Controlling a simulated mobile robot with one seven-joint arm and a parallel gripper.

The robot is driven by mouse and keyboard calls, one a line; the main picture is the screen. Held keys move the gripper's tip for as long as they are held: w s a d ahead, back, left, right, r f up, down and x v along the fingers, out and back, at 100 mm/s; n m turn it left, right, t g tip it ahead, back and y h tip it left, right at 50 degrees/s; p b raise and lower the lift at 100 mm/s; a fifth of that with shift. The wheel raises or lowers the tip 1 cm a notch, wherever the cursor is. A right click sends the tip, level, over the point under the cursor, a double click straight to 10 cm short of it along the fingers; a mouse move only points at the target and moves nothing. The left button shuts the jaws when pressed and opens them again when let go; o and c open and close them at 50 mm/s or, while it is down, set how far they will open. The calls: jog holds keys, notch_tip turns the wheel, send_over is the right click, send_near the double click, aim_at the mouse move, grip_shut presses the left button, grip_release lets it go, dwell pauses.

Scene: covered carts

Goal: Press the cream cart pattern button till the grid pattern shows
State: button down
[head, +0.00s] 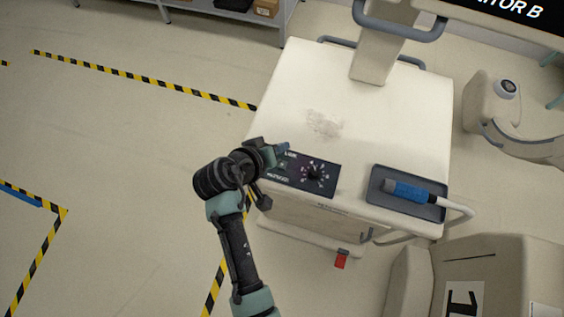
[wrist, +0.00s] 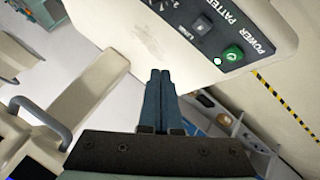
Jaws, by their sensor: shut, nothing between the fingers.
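The cream cart (head: 270,105) has a dark control panel (head: 328,187) on its front top edge, with a round dial (head: 315,173). In the wrist view, a grey square button (wrist: 201,25) sits by the word PATTERN, and a lit green button (wrist: 232,54) sits by POWER. My gripper (head: 284,147) is shut and empty at the panel's left end, partly covering that end in the head view. In the wrist view my fingertips (wrist: 160,73) appear below and left of both buttons. Contact with the panel cannot be seen. No grid pattern is in view.
A blue-handled probe (head: 410,191) lies in a dark tray (head: 377,197) right of the panel.

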jog(key=b, duration=0.7)
send_near(286, 162)
jog(key=w+d+f, duration=0.1)
jog(key=w, duration=0.1)
jog(key=w+d+f, duration=0.1)
jog(key=w, duration=0.1)
jog(key=shift+d+f, duration=0.3)
jog(key=shift+f, duration=0.1)
jog(key=shift+f, duration=0.1)
dwell(0.8)
jog(key=shift+f, duration=0.3)
jog(key=shift+f+b, duration=0.6)
dwell(0.6)
jog(key=shift+r, duration=0.1)
jog(key=shift+r+p, duration=0.9)
jog(key=shift+r, duration=0.15)
notch_tip(286, 162, up, 5)
jog(key=p, duration=0.4)
